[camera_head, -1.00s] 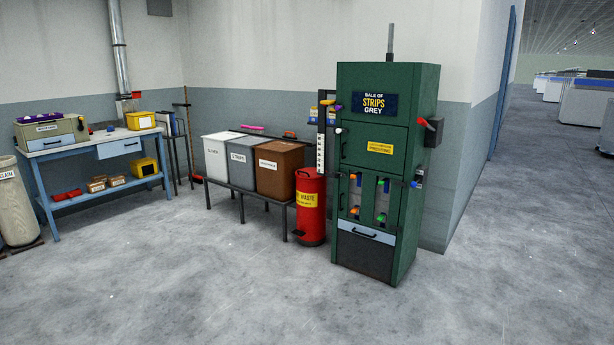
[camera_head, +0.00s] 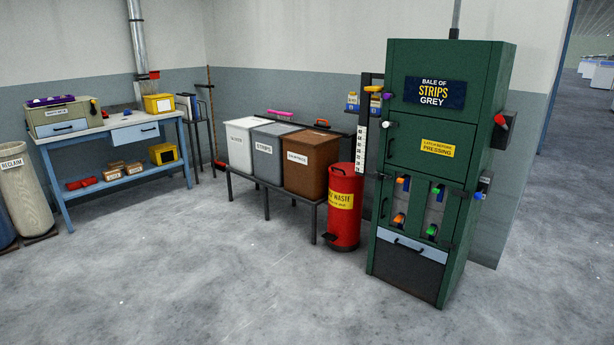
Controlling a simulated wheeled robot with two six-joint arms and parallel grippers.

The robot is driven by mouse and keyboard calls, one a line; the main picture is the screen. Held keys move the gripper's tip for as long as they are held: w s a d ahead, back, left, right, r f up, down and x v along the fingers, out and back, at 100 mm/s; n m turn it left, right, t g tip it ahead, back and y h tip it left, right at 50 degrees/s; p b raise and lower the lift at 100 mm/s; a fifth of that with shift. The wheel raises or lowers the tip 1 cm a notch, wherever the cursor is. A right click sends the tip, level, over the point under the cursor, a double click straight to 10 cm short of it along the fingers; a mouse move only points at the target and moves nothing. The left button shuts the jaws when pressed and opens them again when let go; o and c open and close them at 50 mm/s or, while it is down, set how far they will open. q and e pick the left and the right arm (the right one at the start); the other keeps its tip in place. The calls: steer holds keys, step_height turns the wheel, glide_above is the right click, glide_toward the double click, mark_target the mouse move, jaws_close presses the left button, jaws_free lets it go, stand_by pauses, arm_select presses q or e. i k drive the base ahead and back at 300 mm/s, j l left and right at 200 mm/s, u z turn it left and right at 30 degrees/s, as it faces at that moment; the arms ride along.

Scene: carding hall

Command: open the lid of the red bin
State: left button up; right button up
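The red bin (camera_head: 345,222) is an upright cylinder with a yellow label that reads "WASTE" in part. It stands on the floor between the bin stand and the green press. Its lid (camera_head: 346,169) at the top looks shut. A dark pedal (camera_head: 329,237) sticks out low on its left side. Neither of my grippers is in view.
The green press (camera_head: 432,170) stands close on the red bin's right. White, grey and brown bins (camera_head: 306,178) sit on a dark stand (camera_head: 292,202) to its left. A blue workbench (camera_head: 105,128) is at the far left. The floor (camera_head: 210,290) in front is clear.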

mark_target(347, 167)
steer(key=i+j, duration=0.1)
steer(key=i, duration=0.75)
steer(key=i+j, duration=0.1)
steer(key=i, duration=0.7)
steer(key=i+j, duration=0.1)
steer(key=i, duration=0.75)
